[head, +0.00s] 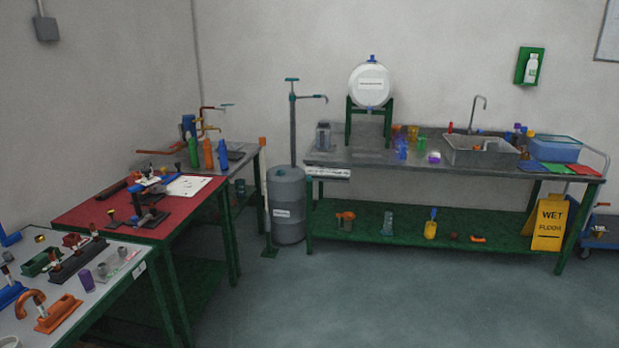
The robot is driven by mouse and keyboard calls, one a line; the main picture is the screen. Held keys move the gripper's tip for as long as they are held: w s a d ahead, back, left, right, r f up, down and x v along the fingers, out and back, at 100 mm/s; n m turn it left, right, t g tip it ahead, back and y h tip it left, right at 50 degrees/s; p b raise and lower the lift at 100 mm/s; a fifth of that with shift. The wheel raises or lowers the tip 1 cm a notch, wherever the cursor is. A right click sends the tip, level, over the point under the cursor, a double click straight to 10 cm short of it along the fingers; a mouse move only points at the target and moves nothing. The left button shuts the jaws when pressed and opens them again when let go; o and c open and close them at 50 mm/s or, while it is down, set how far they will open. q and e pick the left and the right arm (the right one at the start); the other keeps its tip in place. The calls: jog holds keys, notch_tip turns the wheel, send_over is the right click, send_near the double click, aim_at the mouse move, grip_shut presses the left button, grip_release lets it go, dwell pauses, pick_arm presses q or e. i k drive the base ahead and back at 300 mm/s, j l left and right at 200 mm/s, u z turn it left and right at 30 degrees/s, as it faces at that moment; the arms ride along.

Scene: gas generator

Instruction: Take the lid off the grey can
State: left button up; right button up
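A large grey drum (287,208) with a white label stands on the floor at the left end of the sink bench. A pump pipe with a teal handle (292,100) rises behind or out of its top; I cannot tell which. Small grey cylinders (102,269) stand on the near left table. I cannot tell for sure which of these is the grey can, and no separate lid is clear at this distance. Neither of my grippers is in view.
A sink bench (350,157) with a green lower shelf runs along the back wall. A red-topped table (80,215) and a grey table (110,300) stand at left. A yellow wet-floor sign (550,222) stands at right. The middle floor is clear.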

aim_at(322, 133)
jog(key=i, duration=2.8)
jog(key=i+z, duration=0.1)
jog(key=i, duration=0.4)
jog(key=i+j+z, duration=0.1)
jog(key=i, duration=0.45)
jog(key=i+j, duration=0.1)
jog(key=i, duration=0.4)
jog(key=i+j+z, duration=0.15)
jog(key=i, duration=0.4)
